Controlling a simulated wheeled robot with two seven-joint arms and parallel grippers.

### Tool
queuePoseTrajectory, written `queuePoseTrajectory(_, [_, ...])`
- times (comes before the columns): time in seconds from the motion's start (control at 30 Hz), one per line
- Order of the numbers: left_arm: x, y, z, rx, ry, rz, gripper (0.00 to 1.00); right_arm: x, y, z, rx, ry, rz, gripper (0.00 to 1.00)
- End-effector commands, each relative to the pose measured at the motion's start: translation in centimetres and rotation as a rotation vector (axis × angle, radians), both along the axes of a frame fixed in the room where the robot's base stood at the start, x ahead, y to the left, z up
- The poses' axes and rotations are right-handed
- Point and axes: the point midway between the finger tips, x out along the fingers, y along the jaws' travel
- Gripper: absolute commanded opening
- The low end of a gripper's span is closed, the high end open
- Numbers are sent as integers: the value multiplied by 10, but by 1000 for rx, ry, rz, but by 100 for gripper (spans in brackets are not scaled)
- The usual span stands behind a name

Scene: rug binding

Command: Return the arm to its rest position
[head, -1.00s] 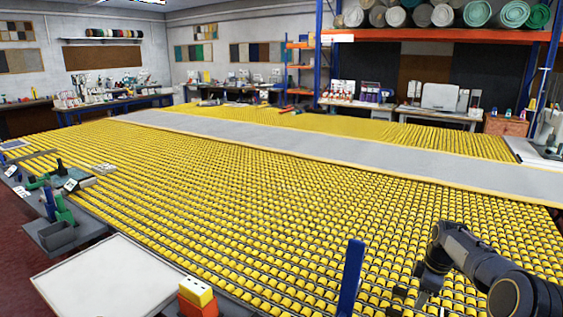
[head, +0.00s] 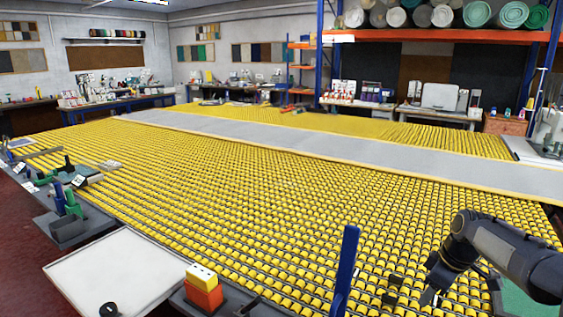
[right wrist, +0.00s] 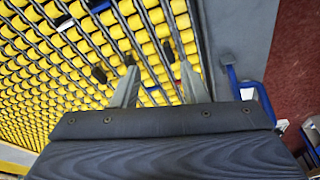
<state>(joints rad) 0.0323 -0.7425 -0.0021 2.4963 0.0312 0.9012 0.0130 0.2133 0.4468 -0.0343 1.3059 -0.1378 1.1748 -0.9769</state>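My right arm comes in from the right edge of the head view, over the yellow roller table (head: 300,200). My right gripper (head: 391,290) is at its end, low over the near right rollers. My left arm and left gripper are in neither view.
A blue post (head: 345,270) stands left of my right gripper. A green surface (head: 520,300) is below my forearm. The wide grey strip (head: 330,152) is clear.

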Motion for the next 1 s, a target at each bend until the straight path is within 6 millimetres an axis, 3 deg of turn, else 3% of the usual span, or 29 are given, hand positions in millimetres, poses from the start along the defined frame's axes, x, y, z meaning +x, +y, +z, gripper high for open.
queuePoseTrajectory(0.17, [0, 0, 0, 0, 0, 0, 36, -59, 27, 42, 69, -46, -167, 40])
queuePoseTrajectory(0.3, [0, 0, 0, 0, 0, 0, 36, -129, 60, 64, 160, -80, -349, 40])
queuePoseTrajectory(0.43, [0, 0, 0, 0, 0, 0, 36, -195, 91, 63, 257, -98, -518, 40])
queuePoseTrajectory(0.6, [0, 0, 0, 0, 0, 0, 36, -263, 126, 40, 373, -100, -700, 40])
queuePoseTrajectory(0.8, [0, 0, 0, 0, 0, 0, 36, -298, 146, 16, 448, -92, -814, 40])
queuePoseTrajectory(1.0, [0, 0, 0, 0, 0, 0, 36, -302, 149, 12, 458, -88, -831, 40])
